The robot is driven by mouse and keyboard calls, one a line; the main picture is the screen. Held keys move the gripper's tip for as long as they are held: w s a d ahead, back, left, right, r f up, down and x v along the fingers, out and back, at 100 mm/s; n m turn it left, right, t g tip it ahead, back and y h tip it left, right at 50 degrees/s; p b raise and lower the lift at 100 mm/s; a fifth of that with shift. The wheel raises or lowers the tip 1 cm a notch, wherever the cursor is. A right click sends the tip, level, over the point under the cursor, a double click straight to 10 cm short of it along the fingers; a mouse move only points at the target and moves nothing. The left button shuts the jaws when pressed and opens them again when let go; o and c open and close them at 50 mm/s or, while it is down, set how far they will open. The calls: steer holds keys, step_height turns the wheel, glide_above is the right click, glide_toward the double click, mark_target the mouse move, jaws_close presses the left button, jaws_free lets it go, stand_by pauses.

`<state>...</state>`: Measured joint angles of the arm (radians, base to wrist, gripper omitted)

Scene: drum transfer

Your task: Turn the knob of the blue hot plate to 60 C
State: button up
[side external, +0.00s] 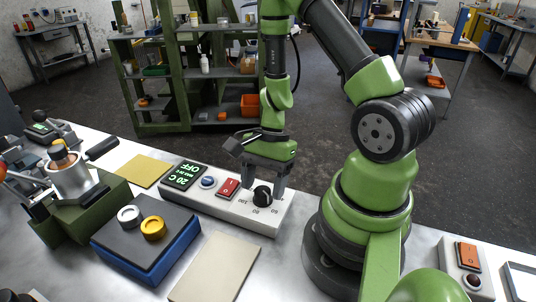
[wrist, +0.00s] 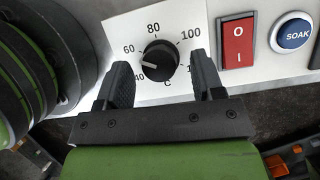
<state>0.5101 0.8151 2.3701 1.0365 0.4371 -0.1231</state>
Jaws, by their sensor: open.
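The black knob (wrist: 162,58) is on a white control panel (side external: 215,205) beside the blue hot plate (side external: 150,262), which has a dark top. In the wrist view its white mark points left, between the printed 40 and 60. In the side view the knob (side external: 262,196) sits at the panel's right end. My gripper (wrist: 160,72) is open, with one finger on each side of the knob and visible gaps to it. In the side view my gripper (side external: 264,178) points down over the knob. Whether the fingertips reach down around it I cannot tell.
The display (side external: 185,175) reads 20 C and OFF. Silver and gold rings (side external: 153,228) lie on the hot plate. A beige pad (side external: 217,268) and a yellow pad (side external: 143,171) lie nearby.

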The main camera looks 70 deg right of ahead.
steer(key=v, duration=0.9)
steer(key=shift+f, duration=0.1)
step_height(320, 180, up, 10)
steer(key=n+t+h, duration=0.3)
steer(key=n, duration=0.4)
glide_above(257, 193)
steer(key=s+a+r+n+t, duration=0.4)
steer(key=s+a+r+n, duration=0.1)
steer(key=r+n, duration=0.2)
steer(key=shift+s+r+n, duration=0.2)
steer(key=shift+r+n, duration=0.15)
steer(key=shift+n, duration=0.15)
